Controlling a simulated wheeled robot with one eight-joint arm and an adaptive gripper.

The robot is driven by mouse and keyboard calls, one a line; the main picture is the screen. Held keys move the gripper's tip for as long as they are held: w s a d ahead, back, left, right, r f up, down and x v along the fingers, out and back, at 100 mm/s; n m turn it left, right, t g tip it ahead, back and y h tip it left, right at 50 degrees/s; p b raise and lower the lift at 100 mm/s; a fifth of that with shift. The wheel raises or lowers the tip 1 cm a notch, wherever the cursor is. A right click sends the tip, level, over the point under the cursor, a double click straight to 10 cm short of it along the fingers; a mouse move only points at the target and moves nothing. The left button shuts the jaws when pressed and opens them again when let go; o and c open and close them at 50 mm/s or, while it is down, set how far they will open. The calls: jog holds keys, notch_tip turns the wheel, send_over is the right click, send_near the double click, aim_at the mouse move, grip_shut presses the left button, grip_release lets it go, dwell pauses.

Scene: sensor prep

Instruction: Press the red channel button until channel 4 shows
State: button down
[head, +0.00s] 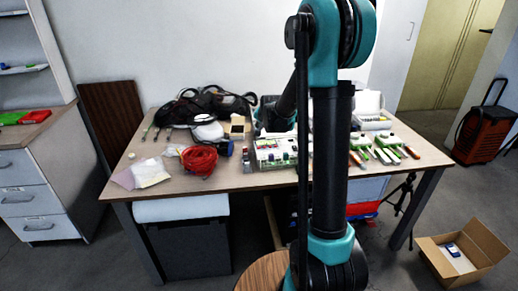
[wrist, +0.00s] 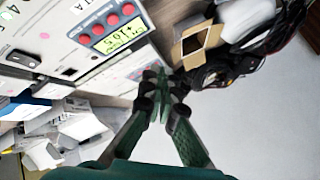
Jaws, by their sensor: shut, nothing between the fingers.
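A light panel device (wrist: 75,20) fills the upper left of the wrist view. It carries a row of several red round buttons (wrist: 98,29) beside a small green-lit display (wrist: 121,38). The display's dark characters are tilted and too small to read surely. My gripper (wrist: 155,80) is shut and empty, its green fingertips together below and right of the display. I see no fingertip over the red buttons. In the head view, a light device with coloured parts (head: 270,152) stands mid-table, partly hidden by my arm; my gripper's fingertips cannot be made out there.
An open cardboard box (wrist: 196,40) and dark cables (wrist: 225,68) lie right of the device in the wrist view. On the table (head: 235,181), a red cable coil (head: 199,161) lies left of the device and several tools (head: 385,150) lie right.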

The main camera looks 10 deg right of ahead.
jog(key=shift+f, duration=4)
jog(key=shift+f, duration=0.2)
jog(key=shift+f, duration=0.2)
jog(key=shift+f, duration=0.4)
jog(key=shift+r, duration=0.8)
jog(key=shift+r, duration=2.55)
